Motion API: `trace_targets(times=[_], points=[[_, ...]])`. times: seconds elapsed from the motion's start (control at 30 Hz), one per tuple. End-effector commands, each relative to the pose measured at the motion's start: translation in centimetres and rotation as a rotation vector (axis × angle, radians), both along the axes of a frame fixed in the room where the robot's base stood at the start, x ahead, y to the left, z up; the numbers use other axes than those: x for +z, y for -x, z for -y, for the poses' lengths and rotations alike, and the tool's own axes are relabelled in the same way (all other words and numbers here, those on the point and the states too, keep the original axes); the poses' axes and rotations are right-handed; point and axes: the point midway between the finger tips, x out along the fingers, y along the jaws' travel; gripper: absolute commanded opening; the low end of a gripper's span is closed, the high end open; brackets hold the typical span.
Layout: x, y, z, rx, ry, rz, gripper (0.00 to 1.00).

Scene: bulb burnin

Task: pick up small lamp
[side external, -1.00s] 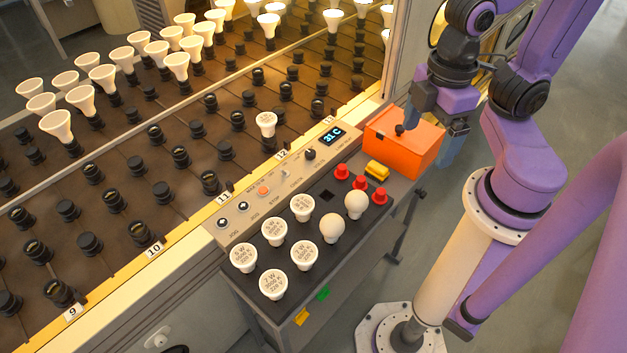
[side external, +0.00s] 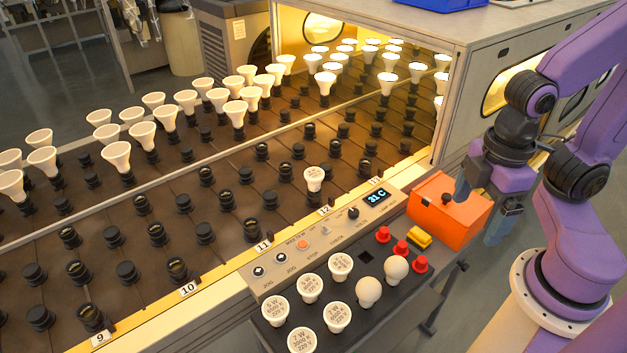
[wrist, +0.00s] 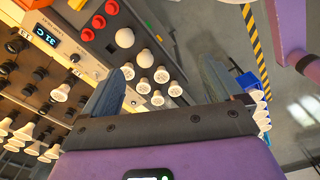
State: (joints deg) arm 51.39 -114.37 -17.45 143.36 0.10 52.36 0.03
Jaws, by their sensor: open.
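Two small round white lamps stand on the dark shelf of the control panel, one at the front (side external: 368,291) and one behind it (side external: 396,269). Several white reflector lamps with printed labels stand left of them, such as one marked 7 W (side external: 337,317). I cannot tell which is the small lamp. The wrist view also shows the round lamps (wrist: 125,37) and the reflector lamps (wrist: 161,75), beyond my fingertips. My gripper (side external: 481,212) is open and empty beside the orange box, right of the lamps. Its spread fingers (wrist: 162,80) show in the wrist view.
The orange box (side external: 447,213) with a black knob stands at the panel's right end. Red buttons (side external: 401,247) and a yellow button (side external: 419,237) stand between it and the lamps. A conveyor (side external: 215,235) with black sockets and reflector lamps runs behind the panel into a lit chamber.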

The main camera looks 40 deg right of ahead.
Motion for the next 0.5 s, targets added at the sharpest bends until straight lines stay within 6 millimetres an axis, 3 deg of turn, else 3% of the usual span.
trace_targets(times=[0.33,0.5], points=[[0.1,-0.5,-0.3,0.009,0.003,0.004,0.92],[0.3,-4.1,-2.2,0.082,0.024,0.033,0.92]])
